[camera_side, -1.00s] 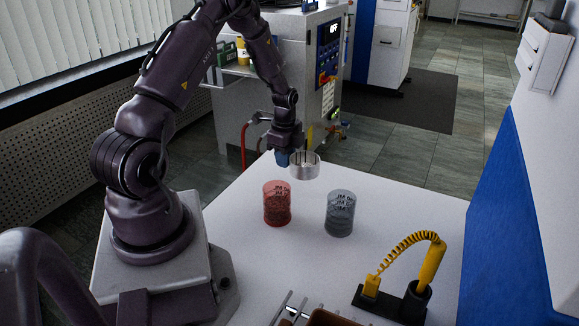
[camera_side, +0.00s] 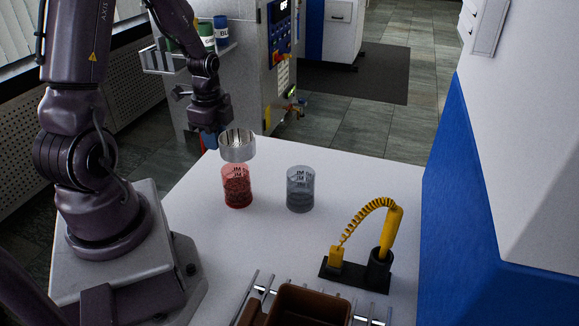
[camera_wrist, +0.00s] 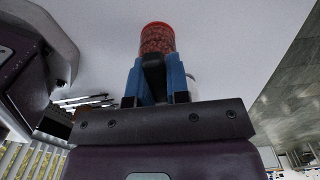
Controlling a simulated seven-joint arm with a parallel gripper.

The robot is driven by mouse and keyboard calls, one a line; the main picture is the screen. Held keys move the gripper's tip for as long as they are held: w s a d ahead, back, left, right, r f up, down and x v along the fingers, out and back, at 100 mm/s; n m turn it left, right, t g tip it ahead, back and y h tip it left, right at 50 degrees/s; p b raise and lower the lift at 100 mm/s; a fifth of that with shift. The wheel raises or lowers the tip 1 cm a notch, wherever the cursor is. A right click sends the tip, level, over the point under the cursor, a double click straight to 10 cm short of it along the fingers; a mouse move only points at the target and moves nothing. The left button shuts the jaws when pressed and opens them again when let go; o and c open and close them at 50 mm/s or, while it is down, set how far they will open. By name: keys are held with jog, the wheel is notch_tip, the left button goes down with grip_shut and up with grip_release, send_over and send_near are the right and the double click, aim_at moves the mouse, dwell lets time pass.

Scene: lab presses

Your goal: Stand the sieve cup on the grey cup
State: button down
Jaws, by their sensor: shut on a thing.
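The sieve cup (camera_side: 238,146) is a short, pale metallic ring with small dark marks inside. My gripper (camera_side: 210,138) is shut on it from its left side and holds it upright in the air. In the side view it appears just above and slightly behind the red cup (camera_side: 237,188). The grey cup (camera_side: 300,190) stands upright on the white table to the right, apart from my gripper. In the wrist view my blue fingers (camera_wrist: 154,82) close around a dark piece, and the red cup (camera_wrist: 157,38) shows beyond them. The sieve cup is mostly hidden there.
A yellow coiled-cord tool in a black holder (camera_side: 357,272) stands right of the cups toward the front. A brown tray (camera_side: 310,305) and metal rods lie at the front edge. A white-and-blue machine (camera_side: 500,200) stands at the right. The white table (camera_side: 300,155) behind the grey cup is clear.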

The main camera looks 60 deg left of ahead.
jog(key=shift+w+d, duration=0.1)
jog(key=w+d+r, duration=0.3)
jog(key=w+d, duration=0.5)
jog(key=w, duration=0.3)
jog(key=shift+w+d, duration=0.1)
notch_tip(320, 180, down, 6)
dwell(0.8)
jog(key=shift+f, duration=0.55)
dwell(0.9)
jog(key=c, duration=1)
grip_release()
